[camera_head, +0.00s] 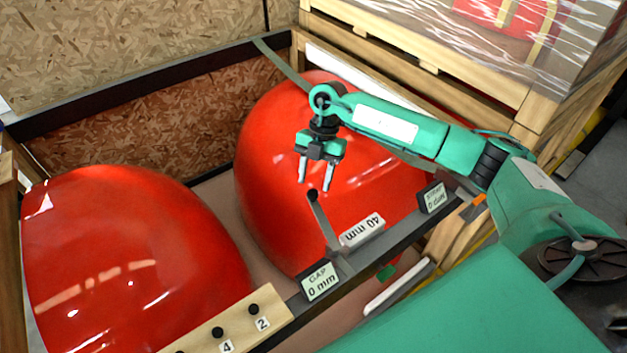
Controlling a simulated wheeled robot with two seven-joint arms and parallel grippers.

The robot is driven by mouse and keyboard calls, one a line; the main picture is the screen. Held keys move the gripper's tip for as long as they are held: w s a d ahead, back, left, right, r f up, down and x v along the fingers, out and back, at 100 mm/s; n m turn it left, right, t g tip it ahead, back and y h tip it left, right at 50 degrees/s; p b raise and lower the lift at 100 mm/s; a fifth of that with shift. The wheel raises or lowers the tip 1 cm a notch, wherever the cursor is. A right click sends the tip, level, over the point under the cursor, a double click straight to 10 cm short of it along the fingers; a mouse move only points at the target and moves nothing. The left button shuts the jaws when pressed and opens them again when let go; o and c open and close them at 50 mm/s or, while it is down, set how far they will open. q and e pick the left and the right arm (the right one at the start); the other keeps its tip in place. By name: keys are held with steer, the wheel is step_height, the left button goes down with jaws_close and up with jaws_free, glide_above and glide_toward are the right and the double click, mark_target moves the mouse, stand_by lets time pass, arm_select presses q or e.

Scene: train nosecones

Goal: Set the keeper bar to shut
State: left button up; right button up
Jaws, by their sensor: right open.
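A grey bar with a dark round knob (322,218), which looks like the keeper bar, stands up at a tilt from the dark front rail (395,240) of the crate. It rises between the two red nosecones, in front of the right one (275,165). My right gripper (315,180) points down just above the knob, with its two fingers apart and nothing between them. Whether a finger touches the knob I cannot tell. My left gripper is out of view.
A "GAP 0 mm" sign (319,282), a "40 mm" block (362,230) and another 0 mm sign (433,197) sit along the rail. The left nosecone (130,260) stands beside a pegged wooden board (240,318). A wrapped crate (470,65) stands behind my right arm.

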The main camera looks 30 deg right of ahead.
steer(key=shift+x, duration=1.35)
jaws_close()
steer(key=shift+d, duration=0.1)
